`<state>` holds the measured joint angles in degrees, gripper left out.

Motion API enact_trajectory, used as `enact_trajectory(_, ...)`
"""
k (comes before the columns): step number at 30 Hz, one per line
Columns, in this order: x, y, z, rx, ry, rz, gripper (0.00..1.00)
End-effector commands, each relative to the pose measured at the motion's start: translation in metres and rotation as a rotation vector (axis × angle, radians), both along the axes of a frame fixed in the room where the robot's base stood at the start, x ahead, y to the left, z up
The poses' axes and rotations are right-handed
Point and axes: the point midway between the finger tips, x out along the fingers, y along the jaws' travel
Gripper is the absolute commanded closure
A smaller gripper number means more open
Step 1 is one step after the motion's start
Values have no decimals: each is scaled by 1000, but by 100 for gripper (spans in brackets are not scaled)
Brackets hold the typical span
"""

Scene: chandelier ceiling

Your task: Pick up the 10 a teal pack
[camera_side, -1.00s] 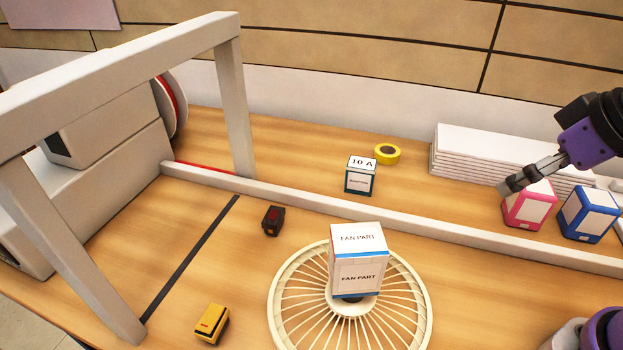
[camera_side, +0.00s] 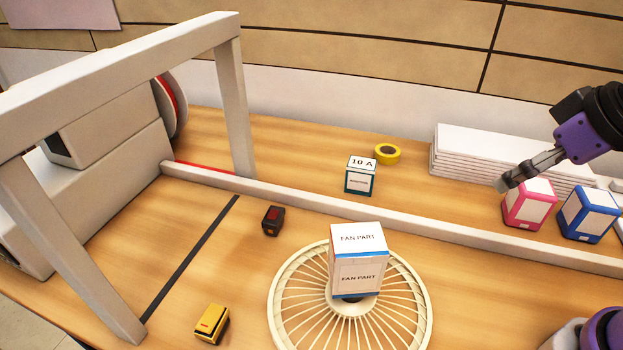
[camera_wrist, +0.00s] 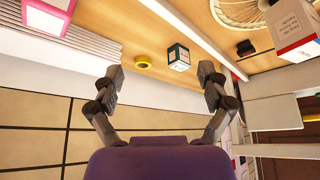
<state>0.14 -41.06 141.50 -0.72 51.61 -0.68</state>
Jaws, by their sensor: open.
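The 10 A teal pack (camera_side: 360,178) is a small white box with teal edges. It stands upright on the wooden table, behind the long pale bar. In the wrist view the teal pack (camera_wrist: 179,58) lies beyond my fingertips, between them and toward the right one. My gripper (camera_side: 505,184) is at the right in the side view, well apart from the teal pack and in front of the pink pack's upper left. In the wrist view my gripper (camera_wrist: 160,75) shows both fingers spread wide, with nothing between them.
A yellow tape roll (camera_side: 387,154) lies just behind the teal pack. A pink pack (camera_side: 529,206) and a blue pack (camera_side: 588,214) stand at right, before white stacked sheets (camera_side: 480,150). The pale bar (camera_side: 420,226) crosses the table. A fan-part box (camera_side: 358,268) sits on a fan grille (camera_side: 290,300).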

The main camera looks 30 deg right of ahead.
Motion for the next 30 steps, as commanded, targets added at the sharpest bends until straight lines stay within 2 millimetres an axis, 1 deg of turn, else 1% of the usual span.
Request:
enact_trajectory(2,14,3,6,-5,13,41,12)
enact_trajectory(5,45,11,15,-16,36,140,12)
enact_trajectory(7,73,16,19,-24,52,228,12)
enact_trajectory(8,86,19,19,-27,58,266,12)
enact_trajectory(9,103,21,18,-31,66,319,12)
enact_trajectory(11,128,25,13,-34,77,399,12)
enact_trajectory(12,145,27,8,-36,82,451,12)
enact_trajectory(15,181,32,-10,-38,92,576,12)
enact_trajectory(18,208,34,-31,-38,95,678,12)
enact_trajectory(22,228,36,-52,-37,94,766,12)
enact_trajectory(26,236,38,-66,-36,93,804,12)
enact_trajectory(30,242,44,-87,-35,93,810,12)
